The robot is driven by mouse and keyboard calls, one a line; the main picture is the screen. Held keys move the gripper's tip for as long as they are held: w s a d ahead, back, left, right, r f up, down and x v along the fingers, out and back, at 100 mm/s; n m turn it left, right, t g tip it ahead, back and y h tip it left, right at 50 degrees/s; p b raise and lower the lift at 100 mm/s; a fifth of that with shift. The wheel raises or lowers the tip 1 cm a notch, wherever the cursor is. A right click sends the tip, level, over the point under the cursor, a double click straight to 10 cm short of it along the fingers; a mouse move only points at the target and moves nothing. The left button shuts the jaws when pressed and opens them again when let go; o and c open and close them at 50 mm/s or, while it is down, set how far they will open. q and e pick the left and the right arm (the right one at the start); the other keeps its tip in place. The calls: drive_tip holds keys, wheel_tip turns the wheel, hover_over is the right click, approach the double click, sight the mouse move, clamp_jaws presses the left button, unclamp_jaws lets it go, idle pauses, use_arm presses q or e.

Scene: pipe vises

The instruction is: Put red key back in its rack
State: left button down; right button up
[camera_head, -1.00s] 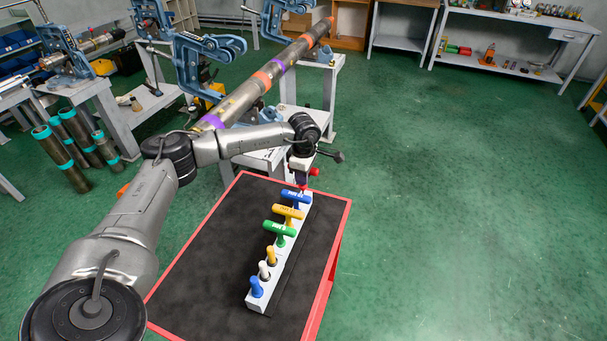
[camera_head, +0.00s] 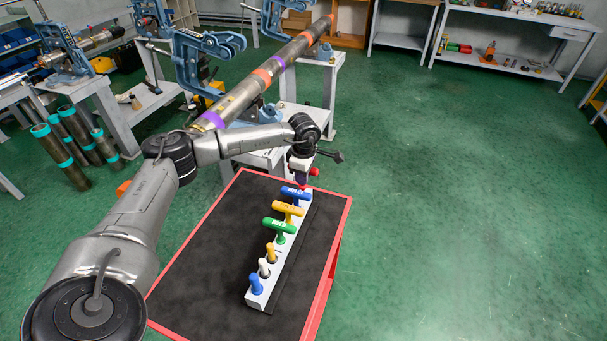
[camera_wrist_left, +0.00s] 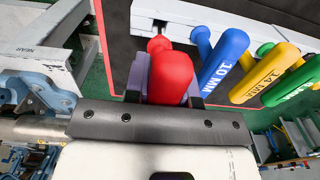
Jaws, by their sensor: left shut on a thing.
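My left gripper (camera_wrist_left: 168,88) is shut on the red key (camera_wrist_left: 170,75), whose thick red handle fills the gap between the fingers. The key's lower end is hidden, so I cannot tell whether it sits in a hole. In the head view, my left gripper (camera_head: 302,180) is at the far end of the white rack (camera_head: 259,303), close to the blue T-handle key (camera_head: 296,193). The red key's handle (camera_head: 314,172) shows only a little there. The rack (camera_wrist_left: 150,12) is just beyond the red key in the wrist view. My right gripper is not in view.
The blue 10 MM key (camera_wrist_left: 222,62) stands close beside the red one, with yellow (camera_head: 288,209) and green (camera_head: 279,225) T-handle keys farther along. Smaller keys fill the near end. The black-topped red cart (camera_head: 205,265) has free room left of the rack.

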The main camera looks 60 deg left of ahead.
use_arm(q)
drive_tip(key=shift+f+b, duration=0.3)
drive_tip(key=shift+f, duration=0.25)
drive_tip(key=shift+f, duration=0.5)
idle(0.5)
drive_tip(key=shift+f+b, duration=0.55)
idle(0.3)
drive_tip(key=shift+f+b, duration=0.35)
drive_tip(key=shift+f, duration=0.4)
idle(0.4)
idle(0.8)
drive_tip(key=c, duration=0.9)
unclamp_jaws()
drive_tip(key=shift+o, duration=0.2)
